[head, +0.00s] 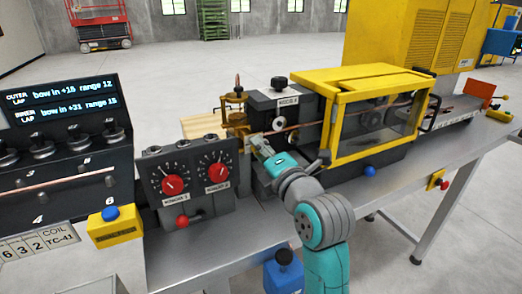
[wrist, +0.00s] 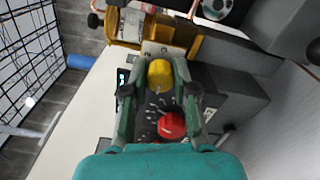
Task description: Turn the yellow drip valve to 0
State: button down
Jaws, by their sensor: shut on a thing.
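The yellow drip valve (wrist: 160,73) shows as a small rounded knob between my fingers in the wrist view. My gripper (wrist: 155,80) is shut on it, with one finger on each side. In the head view my gripper (head: 262,146) reaches the machine just right of the dial box, and I cannot make out the valve there. The valve's pointer and scale are not readable, so I cannot tell its setting.
A dark box with red dials (head: 172,184) stands left of my gripper; a red knob (wrist: 172,125) lies close below the valve in the wrist view. A yellow-framed guard (head: 345,78) stands to the right. A copper tube (head: 305,124) runs behind my gripper.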

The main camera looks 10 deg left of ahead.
jog(key=c, duration=0.9)
grip_release()
jog(key=v, duration=1.2)
jog(key=shift+f, duration=0.15)
